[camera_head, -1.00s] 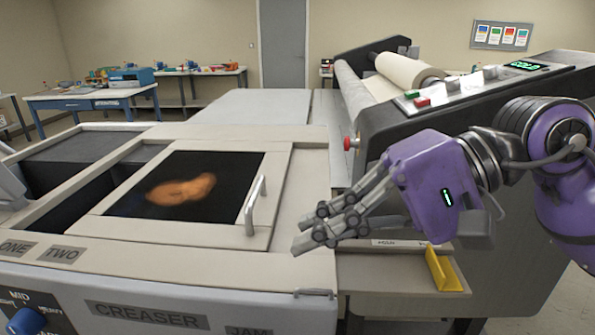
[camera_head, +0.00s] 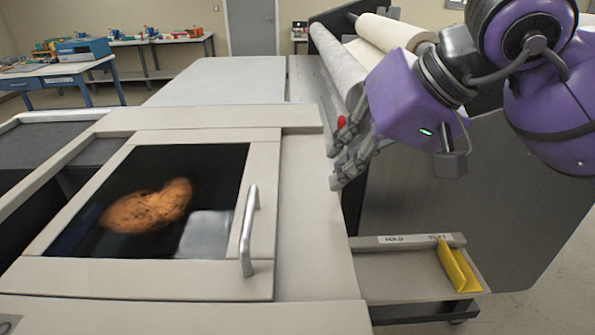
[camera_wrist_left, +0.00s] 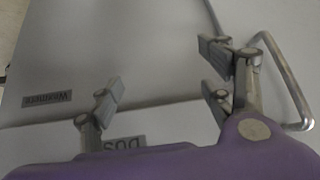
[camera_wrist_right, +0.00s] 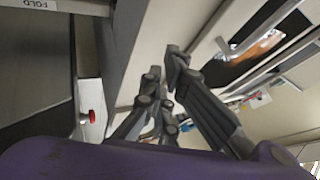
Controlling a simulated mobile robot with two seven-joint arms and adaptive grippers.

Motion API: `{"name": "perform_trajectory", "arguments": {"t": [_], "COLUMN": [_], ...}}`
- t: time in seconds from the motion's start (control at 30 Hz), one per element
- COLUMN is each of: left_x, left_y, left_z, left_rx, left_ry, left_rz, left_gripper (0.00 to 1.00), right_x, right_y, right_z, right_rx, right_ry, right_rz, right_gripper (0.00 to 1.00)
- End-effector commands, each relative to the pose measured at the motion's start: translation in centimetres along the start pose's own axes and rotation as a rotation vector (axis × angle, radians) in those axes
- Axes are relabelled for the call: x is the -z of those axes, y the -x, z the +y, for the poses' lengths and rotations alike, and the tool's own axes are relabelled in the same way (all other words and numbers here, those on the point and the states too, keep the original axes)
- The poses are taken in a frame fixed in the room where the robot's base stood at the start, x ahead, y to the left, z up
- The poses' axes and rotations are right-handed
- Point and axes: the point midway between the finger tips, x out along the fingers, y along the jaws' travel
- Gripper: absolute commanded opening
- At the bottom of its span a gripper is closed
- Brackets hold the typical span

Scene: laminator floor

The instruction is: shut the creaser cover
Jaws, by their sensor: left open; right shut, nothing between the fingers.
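The creaser cover (camera_head: 262,150) is a pale frame with a dark window (camera_head: 215,165), lying flat on the creaser's top in the head view. A silver bar handle (camera_head: 249,230) is on its right side. Dark open wells show to its left. My right gripper (camera_head: 338,168) is shut and empty, to the right of the handle and apart from it. In the right wrist view its fingers (camera_wrist_right: 163,72) point toward the cover and handle (camera_wrist_right: 262,30). My left gripper (camera_wrist_left: 160,85) is open and empty over a pale labelled surface, with a metal bar (camera_wrist_left: 290,80) to its right; the head view does not show it.
The laminator with its rolls (camera_head: 395,38) stands at the right behind my right arm. A red knob (camera_head: 341,122) is close to my right fingers. A low shelf with a yellow bracket (camera_head: 457,265) is at lower right. Blue-legged tables (camera_head: 65,75) are at the back left.

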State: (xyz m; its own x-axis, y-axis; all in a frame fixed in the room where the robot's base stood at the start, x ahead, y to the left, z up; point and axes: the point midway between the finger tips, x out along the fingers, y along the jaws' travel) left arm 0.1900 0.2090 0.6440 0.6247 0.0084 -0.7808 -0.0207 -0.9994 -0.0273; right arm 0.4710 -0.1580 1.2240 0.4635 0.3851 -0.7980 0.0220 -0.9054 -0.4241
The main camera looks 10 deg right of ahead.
Motion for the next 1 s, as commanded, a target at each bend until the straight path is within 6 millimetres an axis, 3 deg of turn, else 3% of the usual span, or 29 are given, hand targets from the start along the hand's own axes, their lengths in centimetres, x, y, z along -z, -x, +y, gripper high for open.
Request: {"name": "perform_trajectory", "arguments": {"t": [0.23,0.33,0.5,1.0], "left_x": [1.8,3.3,4.1,2.5], "left_y": [0.1,0.3,0.6,0.8], "left_z": [0.1,0.1,0.1,0.0], "left_rx": [-0.002,-0.003,-0.004,-0.001], "left_ry": [0.0,0.002,0.004,0.005], "left_rz": [0.032,0.054,0.067,0.038], "left_gripper": [0.73,0.73,0.73,0.73], "right_x": [0.0,0.2,0.1,0.1], "right_y": [-5.0,-5.2,-6.2,-6.7], "right_z": [-0.5,-2.2,-3.3,-3.5], "right_rx": [0.006,0.007,0.003,0.001], "right_ry": [0.001,0.004,0.0,-0.001], "right_rz": [-0.002,0.004,0.002,-0.001], "right_gripper": [0.0,0.0,0.0,0.0]}}
